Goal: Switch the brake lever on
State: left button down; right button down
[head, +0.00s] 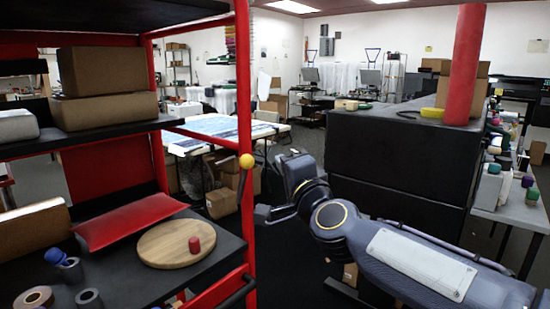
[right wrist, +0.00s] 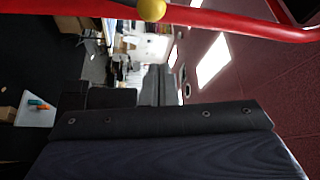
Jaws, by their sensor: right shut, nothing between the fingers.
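The brake lever is a thin dark rod with a yellow ball knob (head: 246,161) on its top end. It stands at the red upright post of the cart, knob up, leaning slightly. The yellow knob also shows at the top edge of the right wrist view (right wrist: 152,10), against a red bar. My right gripper (head: 263,214) is shut and empty, below and a little right of the knob, apart from it. Its fingertips are small and dark here, close to the post. My left gripper is not in view.
The red-framed cart (head: 243,90) has black shelves with cardboard boxes (head: 103,70), a red cushion-like piece (head: 130,219) and a round wooden board (head: 177,243). A large black cabinet (head: 395,150) stands behind my right arm. Dark floor is open between cart and cabinet.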

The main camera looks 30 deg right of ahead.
jog(key=s, duration=0.3)
jog(key=shift+s+f, duration=0.3)
jog(key=s+a+f+n+g+y, duration=0.35)
jog(key=s+f+n+g, duration=0.4)
jog(key=s+f, duration=0.55)
jog(key=s+a+f+n+g+y, duration=0.35)
jog(key=s+f+n+g, duration=0.4)
jog(key=f, duration=1.05)
notch_tip(320, 180, up, 16)
jog(key=s+t+p, duration=0.1)
jog(key=p, duration=1.5)
jog(key=shift+s+a+h, duration=0.4)
